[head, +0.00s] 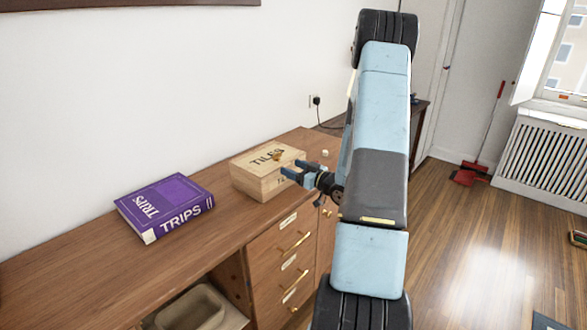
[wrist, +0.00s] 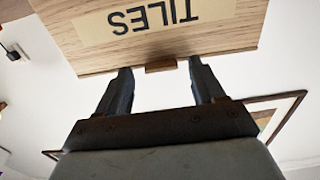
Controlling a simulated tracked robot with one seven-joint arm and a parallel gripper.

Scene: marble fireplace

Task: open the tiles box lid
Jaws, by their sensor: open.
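The tiles box (head: 250,180) is a pale wooden box marked TILES on its top and again on its side. It stands on the wooden desk and its lid (head: 262,152) looks shut. My gripper (head: 297,168) is open at the box's right side, fingers pointing at it. In the wrist view the box (wrist: 235,38) shows a face with an upside-down TILES label. A small wooden tab (wrist: 160,66) sticks out at that face's edge, between the open fingertips of my gripper (wrist: 160,75). I cannot tell whether the fingers touch it.
A thick purple book (head: 165,207) titled TRIPS lies on the desk (head: 80,265), left of the box. Drawers (head: 285,262) with brass handles are below. A small pale knob-like thing (head: 325,153) is behind my gripper. The white wall is close behind the box.

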